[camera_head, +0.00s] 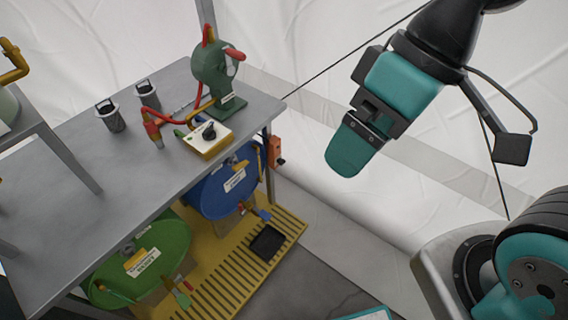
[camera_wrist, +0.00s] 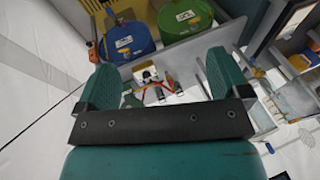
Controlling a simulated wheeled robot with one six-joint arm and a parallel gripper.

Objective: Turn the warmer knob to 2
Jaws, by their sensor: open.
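A small yellow box with a white top (camera_head: 208,142) sits near the right end of the grey table. A black knob (camera_head: 209,131) stands on its top. I take this as the warmer knob; its setting is too small to read. In the wrist view the white-topped box (camera_wrist: 147,75) shows small, between and beyond my fingers. My gripper (camera_head: 352,150) hangs in the air to the right of the table, well apart from the box. In the wrist view my gripper (camera_wrist: 165,84) has its two teal fingers wide apart, with nothing held.
A green hand-cranked device (camera_head: 216,75) with red hose stands just behind the box. Dark-topped canisters (camera_head: 109,117) stand to the left. Blue (camera_head: 226,187) and green (camera_head: 150,250) drums lie below the table. An orange box (camera_head: 276,152) is at the table leg.

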